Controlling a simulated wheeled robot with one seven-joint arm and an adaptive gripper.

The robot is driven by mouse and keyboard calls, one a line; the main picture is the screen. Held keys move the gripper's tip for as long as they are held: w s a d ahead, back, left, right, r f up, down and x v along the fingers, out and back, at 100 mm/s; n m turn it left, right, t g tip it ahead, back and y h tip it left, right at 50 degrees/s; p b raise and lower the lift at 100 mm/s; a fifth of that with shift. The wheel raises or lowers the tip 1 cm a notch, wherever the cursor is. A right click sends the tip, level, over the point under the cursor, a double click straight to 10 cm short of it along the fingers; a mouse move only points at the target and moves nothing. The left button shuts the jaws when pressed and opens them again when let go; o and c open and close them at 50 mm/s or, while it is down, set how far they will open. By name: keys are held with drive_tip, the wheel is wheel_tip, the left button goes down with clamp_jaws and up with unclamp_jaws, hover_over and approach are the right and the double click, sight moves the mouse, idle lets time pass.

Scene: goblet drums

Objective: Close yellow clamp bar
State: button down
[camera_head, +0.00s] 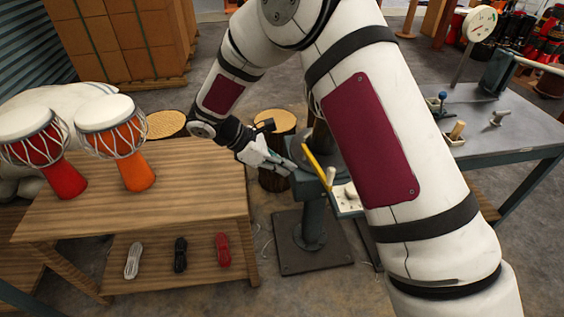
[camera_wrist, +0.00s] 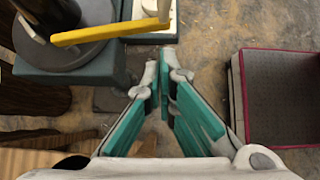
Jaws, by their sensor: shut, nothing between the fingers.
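The yellow clamp bar (camera_head: 316,164) is on the grey-green pedestal stand (camera_head: 312,200), next to a dark cylinder (camera_head: 322,138). In the wrist view the bar (camera_wrist: 105,34) runs across the upper left, with its right end by a pale knob (camera_wrist: 152,8). My gripper (camera_wrist: 164,66) is shut and empty, with its teal-padded fingers together just below and right of the bar's end. In the head view my gripper (camera_head: 285,166) is left of the bar, at about the stand's top. No contact with the bar shows. Part of the stand is hidden behind my arm.
A wooden table (camera_head: 190,190) with red (camera_head: 60,175) and orange (camera_head: 135,172) drums stands left. A grey workbench (camera_head: 515,120) with tools stands right. A wooden drum shell (camera_head: 272,178) is behind my gripper. A red-edged grey box top (camera_wrist: 285,95) lies right in the wrist view.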

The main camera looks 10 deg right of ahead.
sight(326, 181)
drive_tip(key=shift+d+f, duration=0.7)
drive_tip(key=shift+d, duration=0.7)
drive_tip(key=shift+d+f, duration=0.75)
drive_tip(key=shift+d, duration=0.6)
drive_tip(key=shift+d+f, duration=0.7)
drive_tip(key=shift+d, duration=0.7)
drive_tip(key=shift+d, duration=0.1)
